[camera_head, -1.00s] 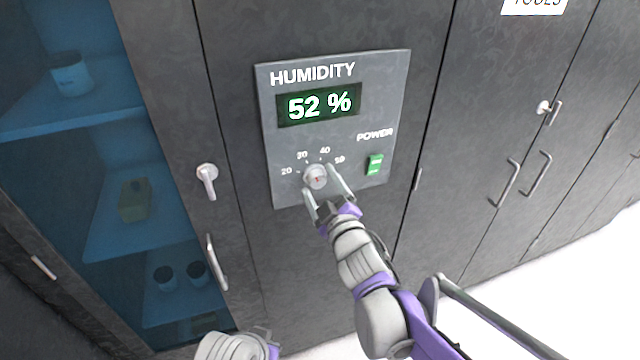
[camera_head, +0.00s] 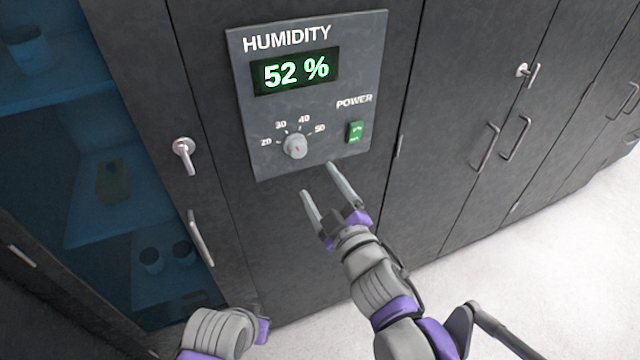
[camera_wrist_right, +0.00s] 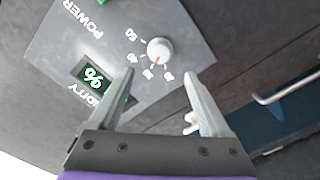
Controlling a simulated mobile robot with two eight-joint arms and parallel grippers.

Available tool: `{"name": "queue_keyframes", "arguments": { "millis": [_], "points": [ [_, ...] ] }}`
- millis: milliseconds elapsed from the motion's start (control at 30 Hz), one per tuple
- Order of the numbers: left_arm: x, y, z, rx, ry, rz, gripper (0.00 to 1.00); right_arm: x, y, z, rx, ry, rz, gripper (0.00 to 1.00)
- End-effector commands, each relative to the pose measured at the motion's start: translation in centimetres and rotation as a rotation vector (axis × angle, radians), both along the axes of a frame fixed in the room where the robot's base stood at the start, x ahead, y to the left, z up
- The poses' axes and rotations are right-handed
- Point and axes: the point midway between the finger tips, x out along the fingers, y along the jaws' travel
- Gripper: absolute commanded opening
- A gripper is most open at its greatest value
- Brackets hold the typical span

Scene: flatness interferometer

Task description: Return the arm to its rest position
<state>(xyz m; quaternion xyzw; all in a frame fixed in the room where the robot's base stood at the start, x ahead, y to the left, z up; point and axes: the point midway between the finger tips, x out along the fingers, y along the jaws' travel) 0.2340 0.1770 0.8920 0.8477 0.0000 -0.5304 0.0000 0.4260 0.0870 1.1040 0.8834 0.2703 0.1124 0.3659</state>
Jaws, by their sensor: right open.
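My right gripper (camera_head: 319,180) is open and empty, in front of the cabinet just below the humidity panel (camera_head: 350,40). Its fingers are apart and clear of the grey round knob (camera_head: 295,146), which sits above and left of the fingertips. In the right wrist view the open gripper (camera_wrist_right: 157,88) points at the panel, and the knob (camera_wrist_right: 160,49) shows beyond the fingertips. The display (camera_head: 295,71) reads 52 %. The green power switch (camera_head: 355,132) is right of the knob. Part of my left arm shows at the bottom edge; its fingers cannot be made out.
A glass-fronted cabinet (camera_head: 100,150) with shelves, cups and a small box stands at the left. Its door has a key lock (camera_head: 184,150) and a bar handle (camera_head: 201,238). Dark cabinet doors (camera_head: 470,90) with handles run along the right. The pale floor (camera_head: 520,270) is clear there.

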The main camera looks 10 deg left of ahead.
Motion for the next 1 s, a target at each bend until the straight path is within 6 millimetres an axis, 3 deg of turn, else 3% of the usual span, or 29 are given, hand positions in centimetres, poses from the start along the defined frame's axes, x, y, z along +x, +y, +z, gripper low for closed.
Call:
{"name": "queue_keyframes", "arguments": {
  "millis": [233,333,467,533,600,733,800,900,1000],
  "points": [
    [0.0,0.0,0.0,0.0,0.0,0.0,0.0,0.0,-0.2,0.0,0.001,0.005,-0.005,0.81],
    [0.0,0.0,0.2,0.0,-0.001,0.0,0.0,0.3,-1.9,-0.5,0.008,0.047,-0.056,0.81],
    [0.2,0.0,0.8,0.0,-0.004,0.0,0.0,0.6,-8.2,-2.7,0.042,0.213,-0.237,0.81],
    [0.3,0.0,1.3,0.0,-0.006,0.0,0.0,-0.2,-12.9,-4.7,0.075,0.349,-0.373,0.81],
    [0.4,0.0,1.8,0.0,-0.008,0.0,0.0,-2.1,-17.4,-7.2,0.121,0.504,-0.511,0.81],
    [0.6,0.0,2.6,0.0,-0.012,0.0,0.0,-7.5,-23.4,-11.8,0.216,0.794,-0.726,0.81],
    [0.8,0.0,2.9,0.0,-0.014,0.0,0.0,-10.8,-25.1,-13.9,0.269,0.935,-0.811,0.81],
    [0.9,0.0,3.3,0.0,-0.017,0.0,0.0,-14.7,-26.3,-16.0,0.329,1.097,-0.89,0.81],
    [0.9,0.0,3.5,0.0,-0.018,0.0,0.0,-17.2,-26.5,-17.1,0.367,1.198,-0.929,0.81]
  ]
}}
